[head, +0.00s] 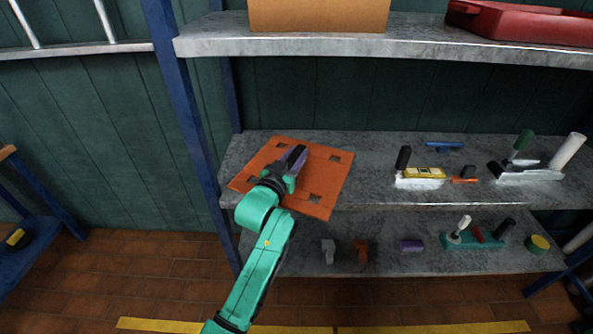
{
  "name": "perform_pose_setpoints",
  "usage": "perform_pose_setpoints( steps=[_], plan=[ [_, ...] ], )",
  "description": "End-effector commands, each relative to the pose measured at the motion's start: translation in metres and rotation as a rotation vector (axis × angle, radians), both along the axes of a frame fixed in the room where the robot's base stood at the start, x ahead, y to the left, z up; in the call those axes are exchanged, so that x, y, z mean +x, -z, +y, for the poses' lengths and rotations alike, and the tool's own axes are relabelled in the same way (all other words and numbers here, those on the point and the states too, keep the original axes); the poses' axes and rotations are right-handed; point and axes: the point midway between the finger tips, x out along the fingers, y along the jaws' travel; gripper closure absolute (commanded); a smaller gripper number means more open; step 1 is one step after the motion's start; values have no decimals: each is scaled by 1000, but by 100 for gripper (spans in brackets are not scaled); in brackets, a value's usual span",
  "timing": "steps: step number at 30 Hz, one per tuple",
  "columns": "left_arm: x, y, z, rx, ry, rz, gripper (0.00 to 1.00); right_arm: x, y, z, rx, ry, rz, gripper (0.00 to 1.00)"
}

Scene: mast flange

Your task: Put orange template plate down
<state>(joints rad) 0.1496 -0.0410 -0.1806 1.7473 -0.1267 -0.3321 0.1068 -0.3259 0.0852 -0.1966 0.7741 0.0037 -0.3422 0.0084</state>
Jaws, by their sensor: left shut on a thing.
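The orange template plate (325,168) is a flat square sheet with several square holes. It is at the left end of the middle shelf (376,150), its front corner reaching past the shelf's front edge. Whether it rests on the shelf or is held just above it, I cannot tell. My left gripper (292,158), on a teal arm, is over the middle of the plate, shut on it. The gripper hides the spot where it grips. My right gripper is not in view.
A yellow-handled tool (423,173), a blue tool (443,144) and a white roller (567,151) are further right on the same shelf. A blue post (185,110) stands close left of the plate. A cardboard box (318,15) and red tray (520,22) are above. Small tools occupy the lower shelf.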

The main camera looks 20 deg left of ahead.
Motion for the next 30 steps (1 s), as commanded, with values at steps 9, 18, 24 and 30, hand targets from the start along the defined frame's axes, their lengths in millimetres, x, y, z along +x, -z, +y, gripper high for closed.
perform_pose_setpoints(
  steps=[9,18,24,30],
  plan=[
    [0,41,0,0,0,-4,100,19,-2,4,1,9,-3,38],
    [0,43,0,0,0,1,38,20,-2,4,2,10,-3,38],
    [0,43,0,0,0,1,35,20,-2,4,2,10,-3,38],
    [-3,42,0,0,0,2,35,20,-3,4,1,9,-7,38]
  ],
)
